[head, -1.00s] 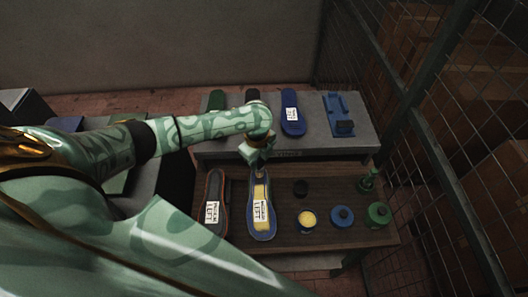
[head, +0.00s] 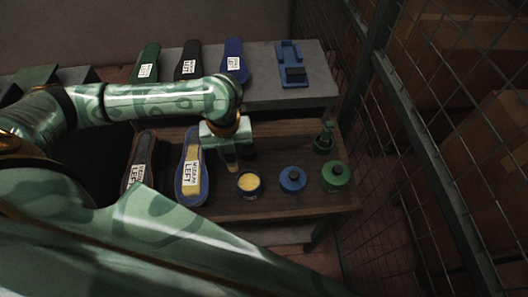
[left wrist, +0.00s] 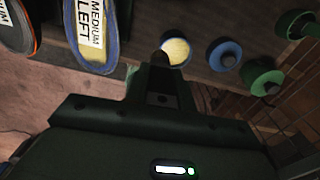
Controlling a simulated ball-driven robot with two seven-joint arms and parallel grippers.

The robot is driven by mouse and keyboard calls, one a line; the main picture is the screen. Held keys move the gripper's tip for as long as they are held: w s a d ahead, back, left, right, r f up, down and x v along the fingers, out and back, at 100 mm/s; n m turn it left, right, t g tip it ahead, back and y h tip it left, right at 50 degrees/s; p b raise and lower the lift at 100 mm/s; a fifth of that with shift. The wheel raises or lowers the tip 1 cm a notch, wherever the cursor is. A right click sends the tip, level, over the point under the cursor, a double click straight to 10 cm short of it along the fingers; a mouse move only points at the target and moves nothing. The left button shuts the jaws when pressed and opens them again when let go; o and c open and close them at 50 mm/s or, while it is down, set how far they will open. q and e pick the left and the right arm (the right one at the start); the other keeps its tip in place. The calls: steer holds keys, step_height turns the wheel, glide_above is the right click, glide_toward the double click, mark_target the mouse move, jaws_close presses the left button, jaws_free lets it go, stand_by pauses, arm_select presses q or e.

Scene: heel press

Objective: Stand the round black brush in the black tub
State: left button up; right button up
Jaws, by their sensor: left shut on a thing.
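My left gripper (head: 231,164) points down over the wooden bench, behind the yellow-filled pot. It is shut on the brush, of which only a small brownish part (left wrist: 160,57) shows at the fingertips in the left wrist view. The brush's head and its tilt cannot be made out. The black tub is not visible now; the spot behind the yellow-filled pot is covered by my gripper and wrist. My right gripper is not in view.
Two insoles (head: 190,178) (head: 139,168) lie left on the bench (head: 290,208). A yellow-filled pot (head: 250,184), a blue-lidded pot (head: 292,179), a green-lidded pot (head: 335,176) and a green holder (head: 324,140) stand right. A grey shelf (head: 270,92) behind bears several insoles and a blue fixture (head: 291,66).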

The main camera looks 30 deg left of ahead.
arm_select(q)
steer(key=shift+m, duration=0.3)
steer(key=w+a+f+b, duration=0.1)
steer(key=w+f+b, duration=0.1)
steer(key=w+f, duration=0.2)
steer(key=w+a+f+b, duration=0.1)
steer(key=w+f+b, duration=0.1)
steer(key=w+f, duration=0.2)
steer(key=w+a+f+b, duration=0.1)
steer(key=w+f+b, duration=0.1)
steer(key=w+f, duration=0.3)
steer(key=shift+w+a+b, duration=0.1)
steer(key=shift+a+b, duration=0.2)
steer(key=shift+b, duration=0.05)
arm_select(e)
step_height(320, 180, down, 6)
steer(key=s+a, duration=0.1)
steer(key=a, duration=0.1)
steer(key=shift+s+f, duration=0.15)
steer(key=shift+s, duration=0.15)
arm_select(q)
steer(key=o, duration=1)
steer(key=shift+f, duration=0.1)
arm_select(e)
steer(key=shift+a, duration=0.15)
